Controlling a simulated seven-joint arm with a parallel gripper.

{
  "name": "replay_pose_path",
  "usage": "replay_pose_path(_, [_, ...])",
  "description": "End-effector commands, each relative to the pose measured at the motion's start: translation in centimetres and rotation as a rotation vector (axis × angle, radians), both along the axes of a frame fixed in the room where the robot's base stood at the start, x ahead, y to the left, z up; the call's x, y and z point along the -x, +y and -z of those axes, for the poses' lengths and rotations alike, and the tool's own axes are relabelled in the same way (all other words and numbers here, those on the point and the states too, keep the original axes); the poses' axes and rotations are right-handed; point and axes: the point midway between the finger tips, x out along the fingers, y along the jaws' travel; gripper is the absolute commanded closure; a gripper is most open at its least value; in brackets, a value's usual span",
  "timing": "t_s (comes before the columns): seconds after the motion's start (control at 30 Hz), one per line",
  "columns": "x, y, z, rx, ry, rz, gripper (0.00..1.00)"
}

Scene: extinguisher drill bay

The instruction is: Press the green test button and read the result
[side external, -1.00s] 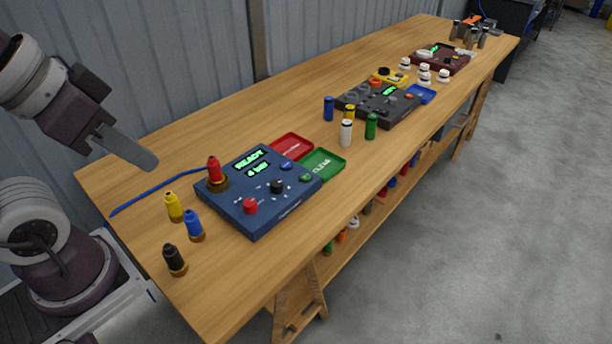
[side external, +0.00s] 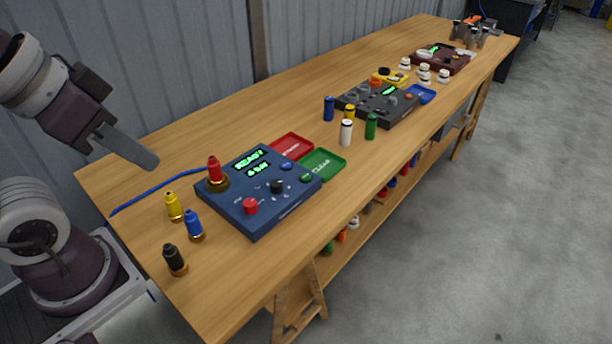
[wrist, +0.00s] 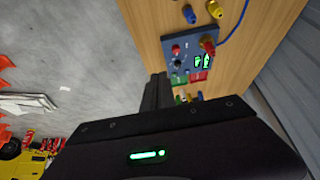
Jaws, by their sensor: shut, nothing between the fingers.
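The blue test box (side external: 258,213) lies on the near part of the wooden bench. Its display (side external: 252,163) glows green; the upper line looks like READY and the lower line is too blurred to read surely. A small green button (side external: 306,178) sits at its right corner, beside the green tray, with a blue button (side external: 286,166) nearby. A red knob (side external: 250,205) and a black knob (side external: 277,186) are on its face. My gripper (side external: 148,160) is shut and empty, raised at the bench's left, apart from the box. In the wrist view, my fingers (wrist: 158,90) lie below the box (wrist: 182,48).
A red bottle (side external: 214,170) stands on the box's left corner, by a blue hose (side external: 150,192). Yellow (side external: 174,207), blue (side external: 193,225) and black (side external: 174,260) bottles stand left of it. Red (side external: 291,146) and green (side external: 323,164) trays adjoin the box. A dark box (side external: 380,108) lies farther along.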

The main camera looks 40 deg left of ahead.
Motion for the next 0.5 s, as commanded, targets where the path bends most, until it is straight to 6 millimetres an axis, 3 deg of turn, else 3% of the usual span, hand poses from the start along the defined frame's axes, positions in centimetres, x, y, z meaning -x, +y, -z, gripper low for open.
replay_pose_path(0.07, [-1.1,0.0,-0.1,-0.007,-0.004,0.013,1.00])
replay_pose_path(0.17, [-4.6,0.2,-0.3,-0.032,-0.022,0.058,1.00])
replay_pose_path(0.37, [-14.4,0.8,0.9,-0.119,-0.089,0.181,1.00])
replay_pose_path(0.5, [-20.9,1.4,3.4,-0.194,-0.134,0.266,1.00])
